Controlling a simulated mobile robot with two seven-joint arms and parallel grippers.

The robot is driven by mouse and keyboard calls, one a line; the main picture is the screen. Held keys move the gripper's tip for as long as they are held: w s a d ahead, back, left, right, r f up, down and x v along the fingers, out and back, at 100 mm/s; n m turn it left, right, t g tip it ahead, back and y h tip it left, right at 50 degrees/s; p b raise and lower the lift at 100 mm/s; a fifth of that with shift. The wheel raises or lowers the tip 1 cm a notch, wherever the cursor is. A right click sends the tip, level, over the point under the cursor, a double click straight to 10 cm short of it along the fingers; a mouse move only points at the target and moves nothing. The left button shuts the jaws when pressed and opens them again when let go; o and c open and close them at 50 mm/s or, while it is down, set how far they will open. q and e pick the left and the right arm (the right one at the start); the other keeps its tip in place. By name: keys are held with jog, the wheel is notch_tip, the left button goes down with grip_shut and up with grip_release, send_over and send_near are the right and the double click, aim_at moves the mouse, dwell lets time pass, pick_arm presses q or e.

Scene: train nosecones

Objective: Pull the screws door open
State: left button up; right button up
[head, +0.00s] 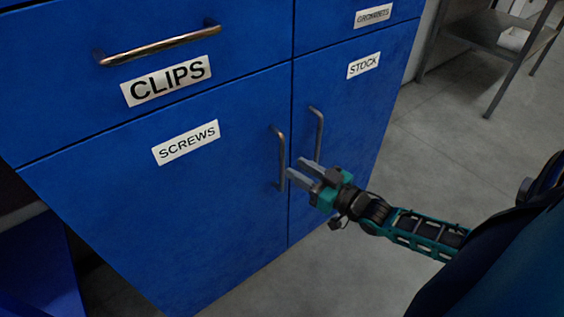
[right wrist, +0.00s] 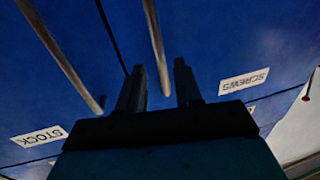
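The screws door (head: 190,205) is blue with a "SCREWS" label and looks shut, level with the door beside it. Its upright metal handle (head: 281,158) is near its right edge. My right gripper (head: 293,167) is open, with its fingertips just at the lower part of this handle. In the right wrist view, the screws handle (right wrist: 156,45) runs down into the gap between the two open fingers (right wrist: 160,80). I cannot tell whether the fingers touch it. My left gripper is out of view.
The stock door (head: 350,110) is just to the right, its upright handle (head: 319,135) close to my gripper. The clips drawer (head: 80,70) with a horizontal handle is above. Grey floor (head: 450,150) lies open at the right, with a metal table (head: 490,35) further back.

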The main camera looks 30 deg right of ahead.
jog(key=b+x, duration=0.1)
jog(key=x, duration=0.5)
jog(key=shift+c, duration=0.5)
grip_shut()
